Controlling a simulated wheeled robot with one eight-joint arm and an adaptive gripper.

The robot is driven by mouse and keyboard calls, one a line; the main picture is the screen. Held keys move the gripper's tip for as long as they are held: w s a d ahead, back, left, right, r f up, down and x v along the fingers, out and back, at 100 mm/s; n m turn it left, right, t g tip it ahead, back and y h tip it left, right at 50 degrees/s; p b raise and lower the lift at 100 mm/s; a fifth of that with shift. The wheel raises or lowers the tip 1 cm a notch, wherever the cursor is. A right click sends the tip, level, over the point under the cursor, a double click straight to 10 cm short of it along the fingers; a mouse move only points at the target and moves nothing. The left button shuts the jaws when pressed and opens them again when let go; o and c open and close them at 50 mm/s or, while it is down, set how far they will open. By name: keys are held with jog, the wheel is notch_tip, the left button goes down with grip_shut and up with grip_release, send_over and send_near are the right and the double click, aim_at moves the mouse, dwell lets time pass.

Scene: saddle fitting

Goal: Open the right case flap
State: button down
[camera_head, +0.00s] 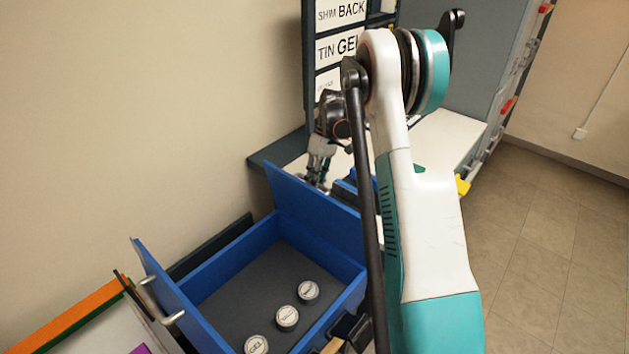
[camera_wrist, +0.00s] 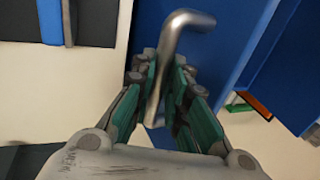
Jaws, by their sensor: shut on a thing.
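The blue case (camera_head: 352,292) with a dark grey floor stands at the lower middle of the head view. Its right flap (camera_head: 312,212) is a blue panel at the case's far side, raised and slanting above the rim. My gripper (camera_head: 317,180) is just beyond this flap, partly hidden by it. In the wrist view, my gripper (camera_wrist: 165,72) is shut on a bent metal handle (camera_wrist: 180,28), which stands out from a blue panel (camera_wrist: 225,45). The handle's lower end passes between the fingers.
Three round tins (camera_head: 287,317) lie in the case. The left flap (camera_head: 165,290), with its own metal handle, stands raised on the near left side. A label board (camera_head: 337,48) rises behind my gripper. My arm covers the right of the case. Open floor (camera_head: 550,240) lies at right.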

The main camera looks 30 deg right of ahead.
jog(key=shift+f, duration=0.15)
jog(key=c, duration=1.6)
grip_release()
jog(key=shift+w+f, duration=0.1)
jog(key=shift+o, duration=0.2)
jog(key=shift+r, duration=0.25)
jog(key=v, duration=1.1)
jog(key=shift+r, duration=0.35)
jog(key=shift+d, duration=0.1)
